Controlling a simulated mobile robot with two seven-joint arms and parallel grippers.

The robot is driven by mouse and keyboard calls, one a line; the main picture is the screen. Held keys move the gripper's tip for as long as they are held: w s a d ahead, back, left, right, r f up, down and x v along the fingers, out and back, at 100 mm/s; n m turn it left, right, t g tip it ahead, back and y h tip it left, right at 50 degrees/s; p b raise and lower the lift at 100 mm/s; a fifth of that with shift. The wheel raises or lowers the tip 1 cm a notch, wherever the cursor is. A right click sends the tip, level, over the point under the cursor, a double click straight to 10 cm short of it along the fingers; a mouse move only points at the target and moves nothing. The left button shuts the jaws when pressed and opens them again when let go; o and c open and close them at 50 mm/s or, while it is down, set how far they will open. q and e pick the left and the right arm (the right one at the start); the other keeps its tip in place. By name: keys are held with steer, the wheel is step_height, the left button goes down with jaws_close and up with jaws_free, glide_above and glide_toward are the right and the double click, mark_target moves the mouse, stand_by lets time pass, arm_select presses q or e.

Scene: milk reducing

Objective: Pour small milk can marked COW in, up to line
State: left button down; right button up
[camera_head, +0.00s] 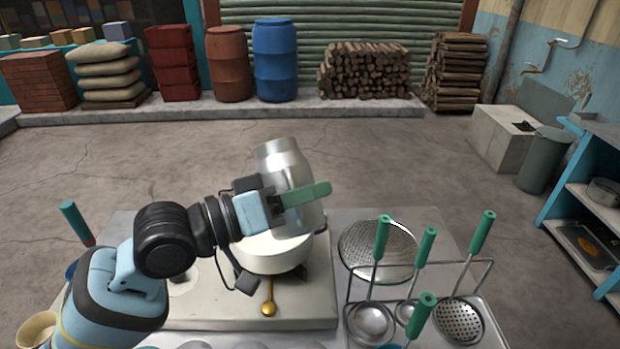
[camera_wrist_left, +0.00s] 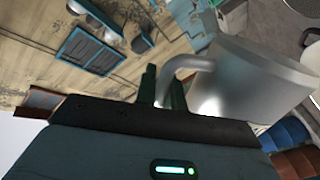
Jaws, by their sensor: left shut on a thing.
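A silver metal milk can (camera_head: 282,160) is held in the air above the stove, leaning slightly to the left, with its neck at the top. No COW marking is readable on it. My left gripper (camera_head: 300,194), with green fingers, is shut on the can's handle. The left wrist view shows the bent handle (camera_wrist_left: 178,68) at the fingers and the can's body (camera_wrist_left: 255,88) on the right. A whitish pot (camera_head: 270,262) stands below and behind the gripper and can, partly hidden by them. Its fill level and any line cannot be made out. My right gripper is out of view.
The stove top (camera_head: 210,312) carries the pot, with a brass knob (camera_head: 268,300) in front. To the right a wire rack (camera_head: 488,272) holds several green-handled ladles, near a round perforated strainer (camera_head: 355,240). A beige bowl (camera_head: 38,330) is at the lower left.

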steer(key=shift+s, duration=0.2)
